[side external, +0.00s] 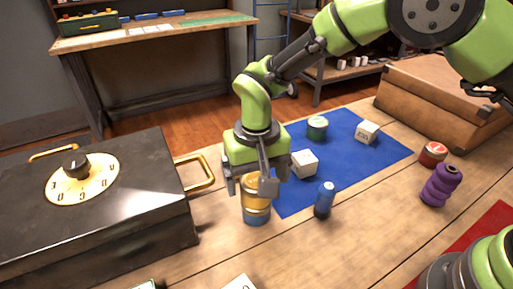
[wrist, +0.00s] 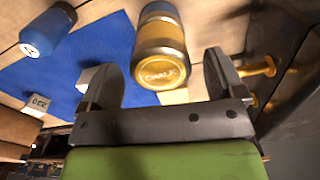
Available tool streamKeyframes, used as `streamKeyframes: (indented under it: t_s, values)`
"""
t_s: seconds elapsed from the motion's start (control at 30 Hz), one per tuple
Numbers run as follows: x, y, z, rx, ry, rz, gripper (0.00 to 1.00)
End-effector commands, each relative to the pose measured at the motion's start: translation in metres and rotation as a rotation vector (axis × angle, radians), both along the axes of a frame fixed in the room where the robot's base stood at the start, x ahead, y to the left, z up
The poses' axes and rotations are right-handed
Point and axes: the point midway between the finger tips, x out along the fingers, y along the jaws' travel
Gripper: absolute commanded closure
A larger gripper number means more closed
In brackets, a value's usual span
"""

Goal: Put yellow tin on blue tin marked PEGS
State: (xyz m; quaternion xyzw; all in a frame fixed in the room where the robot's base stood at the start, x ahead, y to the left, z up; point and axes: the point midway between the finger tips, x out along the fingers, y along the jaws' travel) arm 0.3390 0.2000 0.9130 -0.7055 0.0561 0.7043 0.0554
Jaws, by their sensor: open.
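The yellow tin (side external: 257,204) stands upright on a blue tin (side external: 257,218) on the wooden table, near the blue mat's front left corner. In the wrist view the yellow tin (wrist: 161,68) shows a gold lid reading CHALK, with the blue tin (wrist: 160,8) beyond it. No PEGS marking is readable. My gripper (side external: 251,190) is directly above the stack, pointing down. In the wrist view its open fingers (wrist: 157,62) are on either side of the yellow tin, with a visible gap at each side.
The dark metal box (side external: 95,200) with a brass handle (side external: 196,173) stands close left. A blue cylinder (side external: 324,200), purple spool (side external: 441,186) and red tin (side external: 433,154) stand right.

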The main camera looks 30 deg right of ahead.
Motion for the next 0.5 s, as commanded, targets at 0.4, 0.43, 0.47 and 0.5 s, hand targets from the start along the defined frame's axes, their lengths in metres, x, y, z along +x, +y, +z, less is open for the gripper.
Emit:
streamKeyframes:
  t_s: [0.4,0.43,0.47,0.5]
  values:
    - [0.001,0.001,0.084,0.003,-0.002,0.002,0.12]
    - [0.0,0.001,0.087,0.002,-0.001,0.002,0.12]
    - [0.0,0.001,0.089,0.003,-0.001,0.002,0.12]
    - [0.0,0.0,0.092,0.002,0.0,0.001,0.12]
